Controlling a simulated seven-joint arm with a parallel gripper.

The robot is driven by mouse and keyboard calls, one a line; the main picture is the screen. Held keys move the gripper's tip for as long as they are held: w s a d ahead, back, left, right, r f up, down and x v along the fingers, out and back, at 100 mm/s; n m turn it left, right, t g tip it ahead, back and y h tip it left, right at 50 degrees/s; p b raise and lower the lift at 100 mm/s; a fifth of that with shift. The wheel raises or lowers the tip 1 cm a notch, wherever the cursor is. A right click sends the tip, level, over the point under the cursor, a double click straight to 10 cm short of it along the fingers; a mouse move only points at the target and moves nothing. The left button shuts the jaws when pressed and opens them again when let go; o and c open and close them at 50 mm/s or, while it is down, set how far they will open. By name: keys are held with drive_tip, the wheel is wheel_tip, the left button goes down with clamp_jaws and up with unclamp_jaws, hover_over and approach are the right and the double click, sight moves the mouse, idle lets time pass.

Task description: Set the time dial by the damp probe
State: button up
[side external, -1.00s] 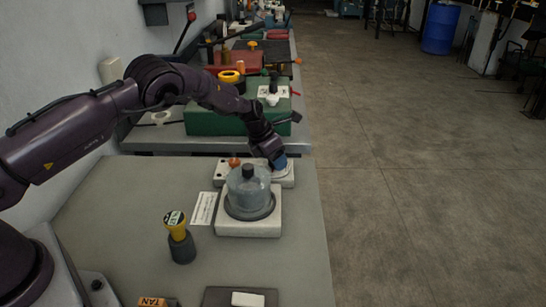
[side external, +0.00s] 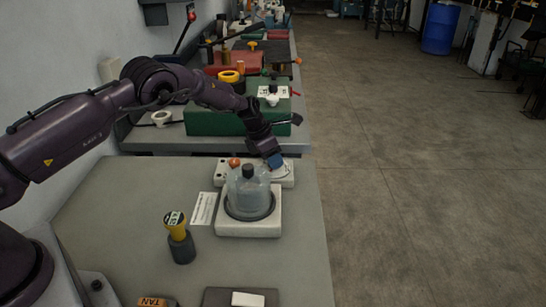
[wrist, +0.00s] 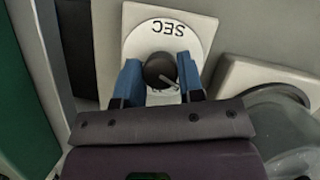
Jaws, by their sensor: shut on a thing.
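The time dial is a white disc (wrist: 137,47) marked SEC with a dark round knob (wrist: 158,66) at its middle; a pale pointer line shows on the knob. In the wrist view my gripper (wrist: 160,80) has its blue fingertips on either side of the knob, shut on it. In the side view my gripper (side external: 274,160) reaches down to the white panel (side external: 229,176) behind the glass jar, and mostly hides the dial. A yellow-topped tool (side external: 176,226) with a green-and-white label stands upright in a dark holder (side external: 182,250); I cannot tell whether it is the damp probe.
A clear jar (side external: 246,194) with a dark cap stands on a white base (side external: 248,228) just in front of the panel. An orange knob (side external: 234,162) sits on the panel's left. A printed card (side external: 203,208) lies left of the jar. A green case (side external: 215,122) stands behind.

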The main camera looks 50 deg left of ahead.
drive_tip(key=m+g+h, duration=0.1)
drive_tip(key=m, duration=0.3)
drive_tip(key=shift+a+m, duration=0.15)
drive_tip(key=shift+m, duration=0.15)
drive_tip(key=shift+m+g+h, duration=0.5)
drive_tip(key=shift+m+g, duration=0.2)
drive_tip(key=shift+m, duration=0.9)
drive_tip(key=o, duration=0.9)
drive_tip(key=v, duration=1.3)
drive_tip(key=shift+a, duration=0.1)
drive_tip(key=shift+f, duration=0.1)
